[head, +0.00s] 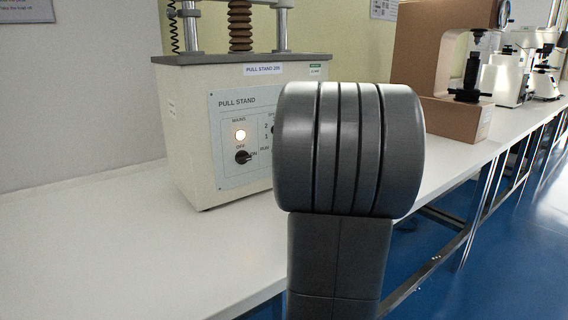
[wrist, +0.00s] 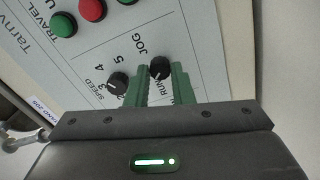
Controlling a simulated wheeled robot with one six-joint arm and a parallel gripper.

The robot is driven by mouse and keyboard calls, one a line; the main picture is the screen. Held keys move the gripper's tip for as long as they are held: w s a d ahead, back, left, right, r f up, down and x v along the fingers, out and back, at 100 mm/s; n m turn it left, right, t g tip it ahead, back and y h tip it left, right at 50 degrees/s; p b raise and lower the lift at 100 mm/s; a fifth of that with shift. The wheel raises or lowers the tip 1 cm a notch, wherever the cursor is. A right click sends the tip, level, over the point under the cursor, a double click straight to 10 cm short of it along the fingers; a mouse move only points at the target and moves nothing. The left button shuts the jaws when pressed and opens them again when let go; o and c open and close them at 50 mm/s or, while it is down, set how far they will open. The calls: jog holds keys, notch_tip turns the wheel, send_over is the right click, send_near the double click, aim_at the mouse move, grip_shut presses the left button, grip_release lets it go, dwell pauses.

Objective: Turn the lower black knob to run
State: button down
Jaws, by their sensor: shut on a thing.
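The lower black knob (wrist: 160,68) sits between the JOG and RUN labels on the pale panel in the wrist view. My gripper (wrist: 157,73) has its green fingers on either side of this knob and is shut on it. The right finger partly covers the panel near the RUN label. I cannot tell clearly which label the knob's mark faces. In the head view the pull stand (head: 240,125) stands on the white bench, and my arm hides the right part of its panel, including the knob and gripper.
The black speed knob (wrist: 118,82) is close beside the left finger. Red (wrist: 92,10) and green (wrist: 64,24) buttons lie farther up the panel. The mains knob (head: 242,157) is under a lit lamp (head: 240,135). The bench (head: 90,235) is clear at left.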

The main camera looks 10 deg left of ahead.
jog(key=shift+f+n+b, duration=0.1)
jog(key=shift+n+b, duration=0.25)
jog(key=shift+n, duration=0.15)
jog(key=c, duration=1.3)
grip_release()
jog(key=shift+o, duration=0.2)
jog(key=shift+s, duration=0.1)
jog(key=p+v, duration=0.3)
jog(key=v, duration=1)
jog(key=shift+s+d, duration=0.2)
jog(key=shift+d, duration=0.1)
jog(key=shift+w+a, duration=0.1)
